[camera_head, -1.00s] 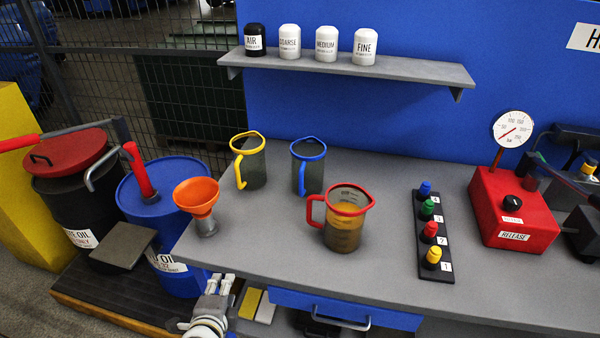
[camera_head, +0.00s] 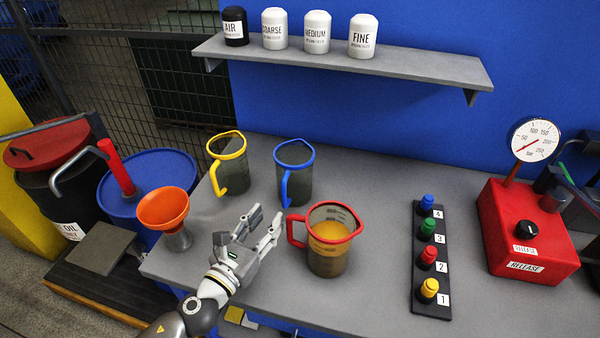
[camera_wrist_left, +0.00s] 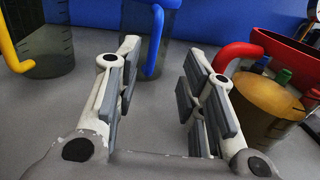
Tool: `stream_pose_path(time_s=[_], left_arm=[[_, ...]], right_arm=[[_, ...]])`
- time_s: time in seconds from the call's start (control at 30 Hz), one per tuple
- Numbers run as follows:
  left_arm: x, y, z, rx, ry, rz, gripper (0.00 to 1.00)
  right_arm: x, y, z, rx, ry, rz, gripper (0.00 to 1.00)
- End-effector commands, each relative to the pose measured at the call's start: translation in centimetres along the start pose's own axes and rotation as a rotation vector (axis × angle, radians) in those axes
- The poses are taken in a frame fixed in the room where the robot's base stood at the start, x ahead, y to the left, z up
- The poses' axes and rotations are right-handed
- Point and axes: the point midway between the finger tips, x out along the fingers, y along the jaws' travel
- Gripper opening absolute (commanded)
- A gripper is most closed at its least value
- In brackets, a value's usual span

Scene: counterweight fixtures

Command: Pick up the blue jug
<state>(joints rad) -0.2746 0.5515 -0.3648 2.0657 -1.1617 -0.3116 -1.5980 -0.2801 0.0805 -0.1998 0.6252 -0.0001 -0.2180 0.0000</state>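The blue jug (camera_head: 298,178) is a see-through grey jug with a blue rim and handle, upright on the workbench between the yellow and red jugs. It looks empty. My left gripper (camera_head: 262,232) is open and empty above the bench, in front of the blue jug and left of the red jug. In the left wrist view the open fingers (camera_wrist_left: 162,85) point toward the blue jug (camera_wrist_left: 138,35), whose blue handle shows between them. The fingers are apart from the jug. My right gripper is not in view.
The yellow jug (camera_head: 232,183) stands left of the blue jug. The red jug (camera_head: 327,258), holding amber liquid, stands close on the right. An orange funnel (camera_head: 164,210) sits at the bench's left edge. A grey shelf (camera_head: 350,72) with several canisters hangs behind.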

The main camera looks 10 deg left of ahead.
Motion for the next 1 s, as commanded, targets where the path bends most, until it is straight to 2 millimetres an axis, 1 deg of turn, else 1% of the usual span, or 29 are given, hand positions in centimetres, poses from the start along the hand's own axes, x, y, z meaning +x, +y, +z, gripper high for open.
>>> stream_pose_path(time_s=[0.13, 0.3, 0.4, 0.47, 0.57, 0.7, 0.77, 0.9, 1.0], left_arm=[[1.8, 0.1, 0.3, 0.006, -0.002, -0.001, 0.37], [4.1, 0.1, 0.2, 0.002, -0.002, 0.001, 0.37], [5.0, 0.1, 0.2, 0.001, -0.002, 0.001, 0.37], [5.2, 0.1, 0.1, 0.001, -0.001, 0.000, 0.37], [5.8, 0.2, 0.1, 0.001, 0.000, 0.000, 0.37], [7.5, 0.5, 0.1, -0.001, -0.002, 0.003, 0.37], [8.3, 0.7, 0.1, -0.001, -0.001, 0.002, 0.37], [9.9, 0.7, 0.0, 0.000, -0.001, 0.001, 0.37], [10.5, 0.7, -0.1, -0.001, -0.001, 0.000, 0.37]], right_arm=[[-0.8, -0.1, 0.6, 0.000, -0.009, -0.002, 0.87], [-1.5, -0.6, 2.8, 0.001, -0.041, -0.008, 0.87], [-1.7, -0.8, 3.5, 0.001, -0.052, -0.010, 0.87], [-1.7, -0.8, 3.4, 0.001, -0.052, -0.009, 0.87], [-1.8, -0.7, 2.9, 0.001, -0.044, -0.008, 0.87], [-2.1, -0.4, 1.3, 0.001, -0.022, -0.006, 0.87], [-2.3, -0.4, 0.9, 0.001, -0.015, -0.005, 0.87], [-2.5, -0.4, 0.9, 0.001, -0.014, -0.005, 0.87], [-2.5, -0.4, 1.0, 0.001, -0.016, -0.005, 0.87]])
